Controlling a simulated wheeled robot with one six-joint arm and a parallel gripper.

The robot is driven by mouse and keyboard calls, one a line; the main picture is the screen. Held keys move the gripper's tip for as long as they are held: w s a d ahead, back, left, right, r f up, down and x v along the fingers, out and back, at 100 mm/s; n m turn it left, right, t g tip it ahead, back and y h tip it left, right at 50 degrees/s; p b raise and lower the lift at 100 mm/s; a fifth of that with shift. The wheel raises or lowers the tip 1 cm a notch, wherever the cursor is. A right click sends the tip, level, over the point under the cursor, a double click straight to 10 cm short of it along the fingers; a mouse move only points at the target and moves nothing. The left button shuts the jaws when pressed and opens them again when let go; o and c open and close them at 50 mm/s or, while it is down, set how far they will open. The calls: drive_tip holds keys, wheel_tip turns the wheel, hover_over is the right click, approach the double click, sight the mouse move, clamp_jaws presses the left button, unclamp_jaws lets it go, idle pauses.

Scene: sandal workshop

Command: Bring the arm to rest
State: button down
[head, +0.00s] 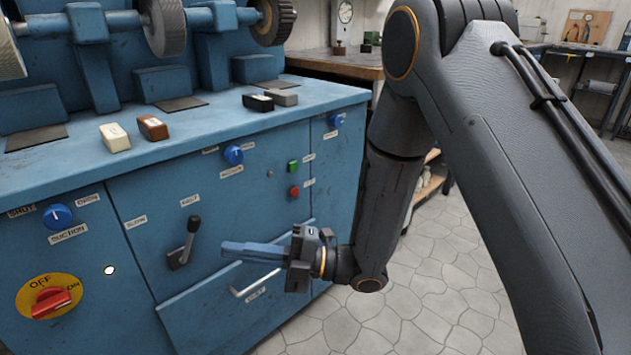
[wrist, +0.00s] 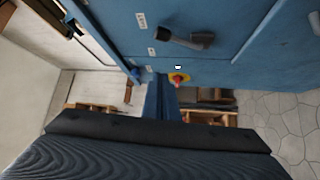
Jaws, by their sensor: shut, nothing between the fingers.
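My gripper (head: 229,250) is at the centre of the head view, its blue fingers closed together and pointing left. Nothing is between them. It is in front of the blue machine cabinet (head: 130,245), to the right of and a little below the black lever (head: 187,243). The fingers hide part of the panel behind them. I cannot tell how wide the gap to the panel is. My arm comes down from the upper right and bends at the wrist. In the wrist view the closed fingers (wrist: 160,98) show beyond the dark gripper body, and the lever (wrist: 186,38) is above them.
A bar handle (head: 255,285) is on the low front panel, just below my gripper. A red rotary switch (head: 52,302) and a blue suction knob (head: 58,216) are at left. Several small blocks, one brown (head: 153,127), lie on the cabinet top. Tiled floor (head: 440,285) is clear at right.

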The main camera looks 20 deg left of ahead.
drive_tip(key=w+d+f+m+t+h, duration=0.1)
drive_tip(key=w+d+m+t+h, duration=0.2)
drive_tip(key=w+m+t+h, duration=0.65)
drive_tip(key=w+d+m+t+h, duration=0.1)
drive_tip(key=d+m+h, duration=0.4)
drive_tip(key=d+m, duration=0.7)
drive_tip(key=s+d+r+m+g+h, duration=0.1)
drive_tip(key=s+d+m+g+h, duration=0.15)
drive_tip(key=s+d+m, duration=0.4)
drive_tip(key=s+d+r+m+g+h, duration=0.1)
drive_tip(key=s+d+m+g+h, duration=0.15)
drive_tip(key=s+d, duration=0.7)
drive_tip(key=s+d+r+m+p, duration=0.2)
drive_tip(key=d+r+p, duration=0.5)
drive_tip(key=r+p, duration=0.4)
drive_tip(key=s+d+r+m+p, duration=0.2)
drive_tip(key=d+r+m+p, duration=0.2)
drive_tip(key=d+r+p, duration=0.4)
wheel_tip(320, 180, up, 3)
drive_tip(key=p, duration=0.7)
drive_tip(key=shift+d+g, duration=0.15)
drive_tip(key=shift+g, duration=0.2)
drive_tip(key=shift+r+m, duration=0.1)
drive_tip(key=shift+m, duration=0.15)
